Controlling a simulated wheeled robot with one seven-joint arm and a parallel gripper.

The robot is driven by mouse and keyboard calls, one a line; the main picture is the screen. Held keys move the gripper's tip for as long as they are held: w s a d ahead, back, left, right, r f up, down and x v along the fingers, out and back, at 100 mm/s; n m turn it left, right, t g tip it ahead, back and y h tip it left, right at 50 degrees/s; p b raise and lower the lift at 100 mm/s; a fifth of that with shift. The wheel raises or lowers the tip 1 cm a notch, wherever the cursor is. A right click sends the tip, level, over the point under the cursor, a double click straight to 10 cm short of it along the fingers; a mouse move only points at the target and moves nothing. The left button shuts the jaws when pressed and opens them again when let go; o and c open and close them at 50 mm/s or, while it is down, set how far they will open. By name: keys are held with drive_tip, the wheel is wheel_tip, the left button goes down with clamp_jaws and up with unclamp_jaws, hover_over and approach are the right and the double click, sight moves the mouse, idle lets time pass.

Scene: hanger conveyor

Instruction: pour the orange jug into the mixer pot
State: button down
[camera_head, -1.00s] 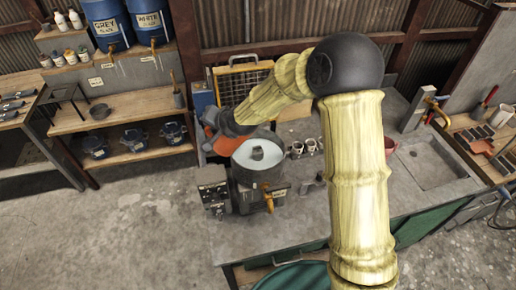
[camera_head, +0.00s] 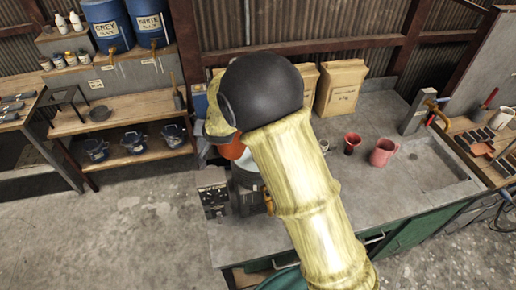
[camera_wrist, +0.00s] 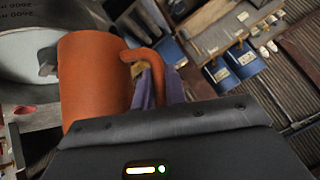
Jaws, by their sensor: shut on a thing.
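The orange jug (camera_wrist: 95,80) fills the left middle of the wrist view, its handle (camera_wrist: 145,57) toward the right. My gripper (camera_wrist: 155,80) is shut on that handle with its bluish fingers. In the head view a small part of the orange jug (camera_head: 233,148) shows below my arm, at the mixer pot (camera_head: 242,166). The pot is mostly hidden by my arm there. In the wrist view the pot's pale inside (camera_wrist: 25,50) lies at the left, partly behind the jug. I cannot see any stream, nor what the jug holds.
The mixer's control box (camera_head: 214,198) stands at the bench's left end. A red cup (camera_head: 351,142) and a pink jug (camera_head: 383,151) stand to the right, before the sink (camera_head: 440,165). Paper sacks (camera_head: 340,88) stand behind. The bench (camera_head: 355,205) right of my arm is mostly clear.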

drive_tip(key=shift+a+h+p, duration=0.15)
drive_tip(key=shift+h+p, duration=0.15)
drive_tip(key=shift+p, duration=0.15)
drive_tip(key=shift+f, duration=0.2)
drive_tip(key=shift+f+n+h+p, duration=0.4)
drive_tip(key=shift+f+h+p, duration=0.1)
drive_tip(key=shift+p, duration=0.45)
drive_tip(key=shift+d+f+n+t+h+p, duration=0.3)
drive_tip(key=shift+f+h+p, duration=0.1)
drive_tip(key=shift+f+p, duration=0.15)
drive_tip(key=shift+w+d+f+h, duration=0.1)
drive_tip(key=shift+f+h, duration=0.15)
drive_tip(key=shift+f, duration=0.1)
drive_tip(key=shift+w+d+f+h, duration=0.1)
drive_tip(key=shift+f+h, duration=0.15)
drive_tip(key=shift+f, duration=0.1)
drive_tip(key=shift+d, duration=0.1)
